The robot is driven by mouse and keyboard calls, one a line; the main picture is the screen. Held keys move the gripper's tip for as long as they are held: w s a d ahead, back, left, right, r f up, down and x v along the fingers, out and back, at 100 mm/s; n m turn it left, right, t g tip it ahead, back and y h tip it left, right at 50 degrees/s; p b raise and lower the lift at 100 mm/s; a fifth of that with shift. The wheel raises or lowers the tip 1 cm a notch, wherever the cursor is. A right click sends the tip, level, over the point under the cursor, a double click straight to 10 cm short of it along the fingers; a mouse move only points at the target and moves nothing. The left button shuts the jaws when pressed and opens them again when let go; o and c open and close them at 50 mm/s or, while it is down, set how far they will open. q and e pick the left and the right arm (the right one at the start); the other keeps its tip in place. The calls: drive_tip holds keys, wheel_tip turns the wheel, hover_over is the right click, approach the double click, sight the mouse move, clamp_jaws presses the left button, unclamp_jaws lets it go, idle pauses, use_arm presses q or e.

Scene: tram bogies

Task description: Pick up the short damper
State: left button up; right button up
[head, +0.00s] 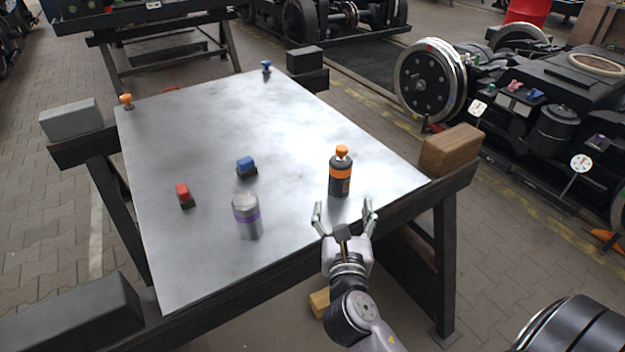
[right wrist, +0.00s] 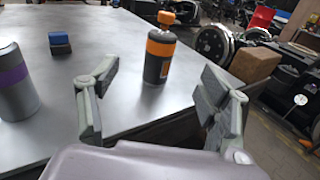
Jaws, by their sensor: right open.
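A dark cylinder with an orange band and an orange knob on top (head: 340,176) stands upright near the right front of the metal tabletop; it also shows in the right wrist view (right wrist: 157,66). A grey cylinder with a purple band (head: 246,217) stands upright to its left, also in the right wrist view (right wrist: 14,85). I cannot tell for sure which is the short damper. My right gripper (head: 343,207) is open and empty at the table's front edge, its fingers pointing toward the orange-banded cylinder, apart from it. My left gripper is not in view.
A blue-topped block (head: 247,167) and a red-topped block (head: 184,195) lie left of centre on the metal tabletop (head: 210,120). Small orange (head: 126,101) and blue (head: 266,67) knobs stand at the far corners. A wooden block (head: 450,150) sits beyond the right edge.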

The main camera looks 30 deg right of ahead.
sight(342, 157)
drive_tip(key=shift+n, duration=0.3)
drive_tip(key=x, duration=0.4)
drive_tip(key=r+x, duration=0.1)
drive_tip(key=x, duration=0.2)
drive_tip(key=r+p+x, duration=0.1)
drive_tip(key=x, duration=0.3)
drive_tip(key=shift+w+d, duration=0.2)
drive_tip(key=shift+w, duration=0.1)
drive_tip(key=x, duration=0.5)
drive_tip(key=shift+w+d, duration=0.2)
drive_tip(key=shift+d, duration=0.1)
drive_tip(key=shift+r, duration=0.1)
drive_tip(key=shift+c, duration=0.5)
